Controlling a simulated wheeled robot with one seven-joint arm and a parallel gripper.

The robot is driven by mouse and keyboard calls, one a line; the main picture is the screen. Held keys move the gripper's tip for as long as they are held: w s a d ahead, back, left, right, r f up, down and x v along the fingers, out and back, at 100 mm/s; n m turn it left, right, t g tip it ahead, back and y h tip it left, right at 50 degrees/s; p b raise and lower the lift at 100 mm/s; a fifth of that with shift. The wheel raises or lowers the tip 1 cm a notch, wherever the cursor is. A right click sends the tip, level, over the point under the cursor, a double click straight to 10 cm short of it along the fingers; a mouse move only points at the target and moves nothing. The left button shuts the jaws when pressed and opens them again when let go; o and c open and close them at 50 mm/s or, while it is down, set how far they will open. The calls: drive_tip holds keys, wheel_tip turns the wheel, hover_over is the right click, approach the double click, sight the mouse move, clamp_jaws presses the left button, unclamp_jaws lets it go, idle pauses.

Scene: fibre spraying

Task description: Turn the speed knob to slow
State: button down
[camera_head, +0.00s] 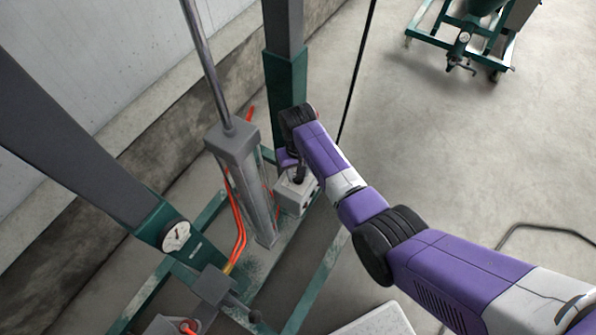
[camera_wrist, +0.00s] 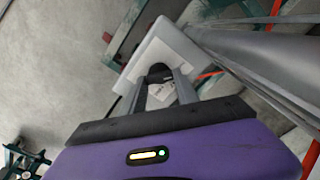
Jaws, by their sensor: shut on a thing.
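A pale grey control box (camera_head: 296,196) is mounted on the green machine frame beside the grey cylinder. It also fills the upper middle of the wrist view (camera_wrist: 168,42). A dark round knob (camera_wrist: 159,73) sits on its face, between the two fingers of my gripper (camera_wrist: 162,82). My gripper (camera_head: 298,172) is at the top of the box in the head view, and its fingers are shut on the knob. The fingers and wrist partly hide the knob, so its pointer and any speed marking cannot be read.
A grey cylinder (camera_head: 247,185) with orange hoses (camera_head: 237,225) stands close left of the box. A green upright post (camera_head: 286,85) rises behind my wrist. A pressure gauge (camera_head: 176,236) is at lower left. A green wheeled cart (camera_head: 463,42) stands far off on open floor.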

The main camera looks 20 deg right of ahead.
idle(0.3)
drive_tip(key=c, duration=0.9)
unclamp_jaws()
drive_tip(key=shift+r, duration=0.15)
wheel_tip(320, 180, up, 8)
drive_tip(key=shift+f, duration=0.2)
